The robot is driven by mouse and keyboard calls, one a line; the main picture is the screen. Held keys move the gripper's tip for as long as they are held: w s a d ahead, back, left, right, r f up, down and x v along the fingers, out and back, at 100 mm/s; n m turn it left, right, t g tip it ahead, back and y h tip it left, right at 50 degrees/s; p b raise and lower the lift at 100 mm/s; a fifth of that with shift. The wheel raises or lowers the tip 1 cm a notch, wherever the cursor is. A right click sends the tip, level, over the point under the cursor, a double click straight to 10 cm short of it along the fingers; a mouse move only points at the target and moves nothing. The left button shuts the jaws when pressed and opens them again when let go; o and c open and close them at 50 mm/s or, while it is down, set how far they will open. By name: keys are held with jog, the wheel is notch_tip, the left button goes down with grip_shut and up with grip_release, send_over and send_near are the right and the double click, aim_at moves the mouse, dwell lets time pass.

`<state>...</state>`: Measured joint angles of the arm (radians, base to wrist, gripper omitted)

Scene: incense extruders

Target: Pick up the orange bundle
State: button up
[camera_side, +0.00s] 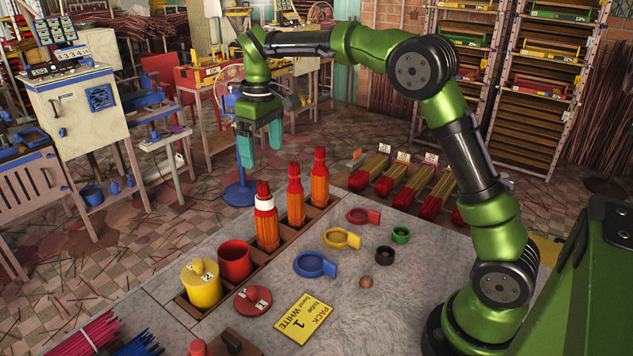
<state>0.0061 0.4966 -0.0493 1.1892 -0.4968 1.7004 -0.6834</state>
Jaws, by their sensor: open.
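Three upright orange bundles with red tops stand in a row of sunken slots. The front one (267,228) has a white band near its top. The middle one (296,196) and the back one (319,182) show no white band. My gripper (261,155) points down with its two teal fingers apart and nothing between them. In the picture it hangs above and left of the bundles, clear of them. I cannot tell its exact distance from them.
The slot row (190,308) also holds a red cup (235,262) and a yellow lidded canister (202,285). On the grey tabletop lie a red lid (253,300), a yellow card (304,318), a blue ring (315,265) and a yellow ring (342,238). Stick bundles (403,182) lie behind.

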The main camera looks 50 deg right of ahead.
aim_at(264, 201)
jog(key=shift+n, duration=0.8)
jog(key=f, duration=1.4)
jog(key=shift+w+a+f, duration=0.15)
jog(key=shift+w+a, duration=0.05)
grip_shut()
